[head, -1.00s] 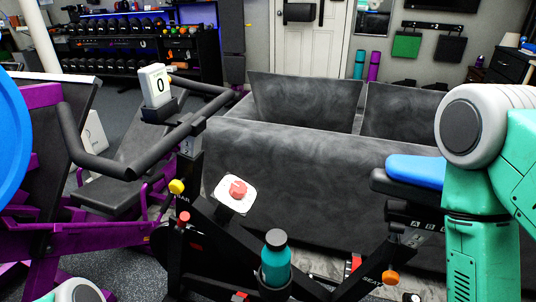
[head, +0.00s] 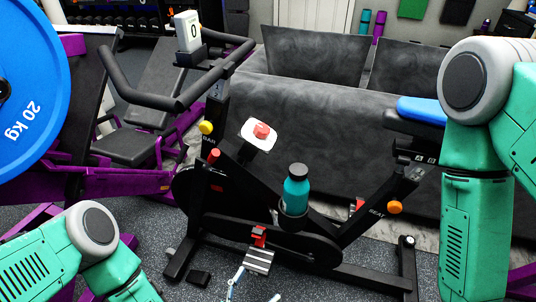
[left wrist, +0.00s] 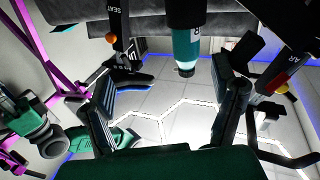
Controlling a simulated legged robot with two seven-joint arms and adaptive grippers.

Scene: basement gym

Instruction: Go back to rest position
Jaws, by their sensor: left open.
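My left arm comes in from the lower left in the head view. Its gripper (head: 256,288) shows only as thin finger parts at the bottom edge, in front of the exercise bike's pedal. In the left wrist view the two dark fingers of the left gripper (left wrist: 168,108) stand wide apart with nothing between them. The teal bottle (left wrist: 186,50) lies beyond the fingers in that view. My right arm hangs along the right side of the head view, and its gripper is out of frame.
The exercise bike (head: 265,240) stands in front of me, holding the teal bottle (head: 296,188). A white card with a red knob (head: 261,131) is on its frame. A grey sofa (head: 340,130) is behind it. A blue weight plate (head: 35,120) and purple gym machine (head: 120,182) are at left.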

